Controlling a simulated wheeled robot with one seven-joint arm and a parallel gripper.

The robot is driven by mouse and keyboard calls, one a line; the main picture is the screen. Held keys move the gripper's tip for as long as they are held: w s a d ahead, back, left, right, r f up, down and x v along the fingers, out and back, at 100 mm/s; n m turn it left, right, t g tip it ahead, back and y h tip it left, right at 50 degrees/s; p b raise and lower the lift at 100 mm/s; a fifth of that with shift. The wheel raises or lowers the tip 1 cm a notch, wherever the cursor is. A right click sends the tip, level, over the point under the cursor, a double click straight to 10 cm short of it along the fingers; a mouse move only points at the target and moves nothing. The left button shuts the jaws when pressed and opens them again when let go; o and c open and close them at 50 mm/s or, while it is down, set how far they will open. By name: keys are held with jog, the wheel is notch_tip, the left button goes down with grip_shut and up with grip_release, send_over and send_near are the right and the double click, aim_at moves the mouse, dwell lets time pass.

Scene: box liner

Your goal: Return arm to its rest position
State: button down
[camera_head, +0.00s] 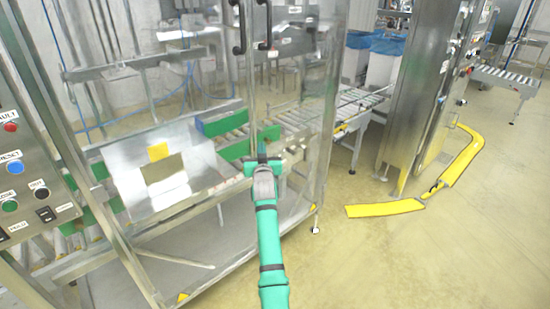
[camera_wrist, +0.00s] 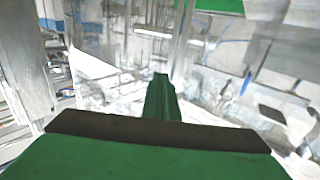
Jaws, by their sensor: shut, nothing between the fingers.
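My green arm rises from the bottom of the head view and reaches forward to the machine's clear door. My gripper (camera_head: 262,158) is at its far end, close in front of the door and its upright frame. I cannot tell whether it touches them. In the wrist view the green fingers of my gripper (camera_wrist: 161,95) are together with nothing between them.
The box liner machine (camera_head: 330,100) fills the left and middle, with black door handles (camera_head: 239,25). A button panel (camera_head: 30,180) stands at the left edge. Yellow floor guards (camera_head: 385,208) lie at the right. Open floor (camera_head: 430,260) is at the lower right.

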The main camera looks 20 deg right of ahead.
jog(key=s+d, duration=0.3)
jog(key=s, duration=0.4)
jog(key=s+a+f+y, duration=0.1)
jog(key=s+a+f, duration=0.7)
jog(key=s+f, duration=0.35)
jog(key=s+a+f+y, duration=0.1)
jog(key=s+a+f, duration=0.6)
jog(key=s+f, duration=0.5)
jog(key=s+a+f+g, duration=0.1)
jog(key=s+a+f, duration=0.2)
jog(key=s, duration=0.6)
jog(key=s+a+f, duration=0.3)
jog(key=s+a, duration=0.1)
jog(key=s, duration=0.5)
jog(key=s+a+r+n, duration=0.1)
jog(key=s+r, duration=0.2)
jog(key=s, duration=0.6)
jog(key=s+a+r+y, duration=0.1)
jog(key=s+r, duration=0.3)
jog(key=s, duration=0.5)
jog(key=s+a+r+n+g+y, duration=0.1)
jog(key=s+r, duration=0.2)
jog(key=s, duration=0.6)
jog(key=shift+r+n, duration=0.25)
jog(key=shift+n, duration=0.05)
